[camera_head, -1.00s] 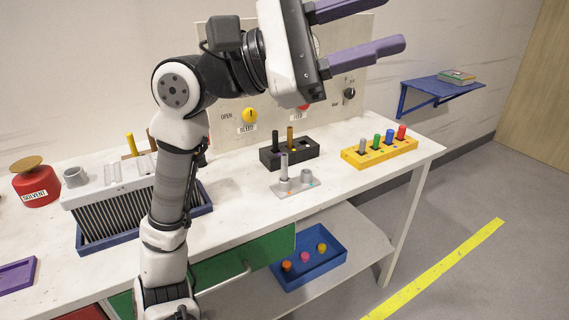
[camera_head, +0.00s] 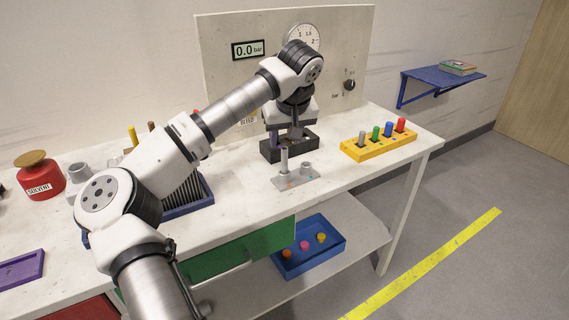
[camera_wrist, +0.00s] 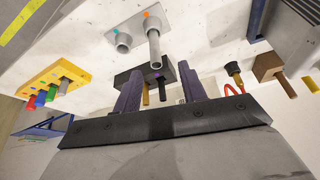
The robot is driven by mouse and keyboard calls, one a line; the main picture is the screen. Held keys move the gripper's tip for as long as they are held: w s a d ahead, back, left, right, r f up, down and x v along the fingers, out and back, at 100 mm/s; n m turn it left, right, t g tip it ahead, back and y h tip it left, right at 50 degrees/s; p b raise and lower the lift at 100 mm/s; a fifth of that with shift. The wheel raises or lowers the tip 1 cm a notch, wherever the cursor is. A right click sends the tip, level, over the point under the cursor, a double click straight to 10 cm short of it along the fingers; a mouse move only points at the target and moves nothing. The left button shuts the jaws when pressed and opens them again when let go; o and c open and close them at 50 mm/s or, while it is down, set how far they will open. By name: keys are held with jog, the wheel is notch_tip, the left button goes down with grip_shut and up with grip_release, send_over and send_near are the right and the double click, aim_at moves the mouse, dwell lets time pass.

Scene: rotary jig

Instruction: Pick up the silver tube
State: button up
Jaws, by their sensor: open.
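The silver tube (camera_head: 284,160) stands upright on a small grey plate (camera_head: 297,181), beside a short wide grey socket (camera_head: 306,169). In the wrist view the tube (camera_wrist: 154,50) lies above and beyond my fingers, its open end facing the camera. My gripper (camera_head: 288,136) points down over the black block (camera_head: 291,149), behind the tube and apart from it. Its purple fingers are open in the wrist view (camera_wrist: 159,72). A black peg (camera_wrist: 162,89) and a brass peg (camera_wrist: 146,95) of the block show between the fingers; whether they touch is unclear.
A yellow block (camera_head: 350,153) with several coloured pegs stands right of the plate. A panel with a gauge (camera_head: 302,39) rises behind. A blue-edged rack is at left, partly behind my arm. A blue bin (camera_head: 332,261) sits on the lower shelf. The bench front right is clear.

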aim_at(283, 156)
jog(key=shift+d+p+x, duration=0.15)
jog(key=shift+p+x, duration=0.4)
jog(key=shift+x, duration=1.65)
jog(key=shift+d+p+x, duration=0.1)
jog(key=shift+p+x, duration=0.4)
jog(key=shift+x, duration=1.65)
jog(key=shift+w, duration=0.2)
jog(key=shift+r, duration=0.1)
grip_shut()
